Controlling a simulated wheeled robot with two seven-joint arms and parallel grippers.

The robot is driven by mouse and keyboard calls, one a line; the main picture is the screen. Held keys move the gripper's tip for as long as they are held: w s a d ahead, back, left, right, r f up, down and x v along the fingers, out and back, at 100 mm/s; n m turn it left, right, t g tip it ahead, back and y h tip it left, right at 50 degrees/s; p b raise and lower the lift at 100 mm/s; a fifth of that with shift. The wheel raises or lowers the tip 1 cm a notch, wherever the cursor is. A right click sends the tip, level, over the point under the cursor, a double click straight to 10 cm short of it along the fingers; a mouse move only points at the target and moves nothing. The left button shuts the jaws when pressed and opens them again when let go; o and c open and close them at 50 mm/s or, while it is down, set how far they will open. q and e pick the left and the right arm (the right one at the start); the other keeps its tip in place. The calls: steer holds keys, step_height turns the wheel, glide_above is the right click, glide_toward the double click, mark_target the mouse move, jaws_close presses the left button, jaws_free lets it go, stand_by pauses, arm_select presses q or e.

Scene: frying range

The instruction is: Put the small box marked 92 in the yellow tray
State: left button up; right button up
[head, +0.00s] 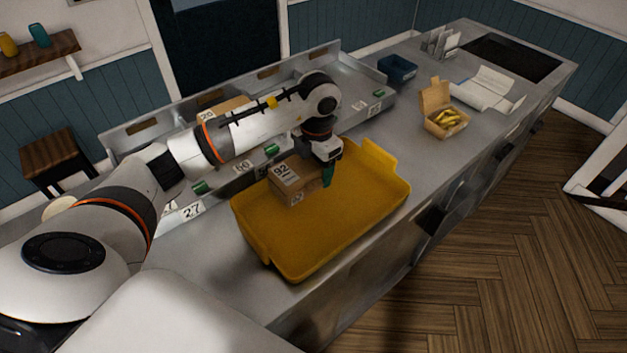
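The small brown cardboard box marked 92 (289,184) is at the back left part of the yellow tray (322,239) and covers part of its back rim. I cannot tell whether it rests on the tray floor or hangs just above it. My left gripper (328,176) points down at the right end of the box. One dark green finger shows against that end; the other finger is hidden, so its grip is unclear. My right gripper is not in view.
Behind the tray runs a metal rack with number labels, such as 27 (192,210), and another box (222,108). To the right on the counter are an open carton with yellow food (446,122), a blue bin (397,69) and white paper (488,90). Bare counter lies between.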

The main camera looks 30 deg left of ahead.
arm_select(q)
steer(key=shift+f, duration=0.7)
step_height(320, 180, down, 3)
steer(key=shift+s+p, duration=0.1)
steer(key=shift+p, duration=0.6)
steer(key=shift+f, duration=0.45)
steer(key=o, duration=1)
steer(key=shift+o, duration=0.2)
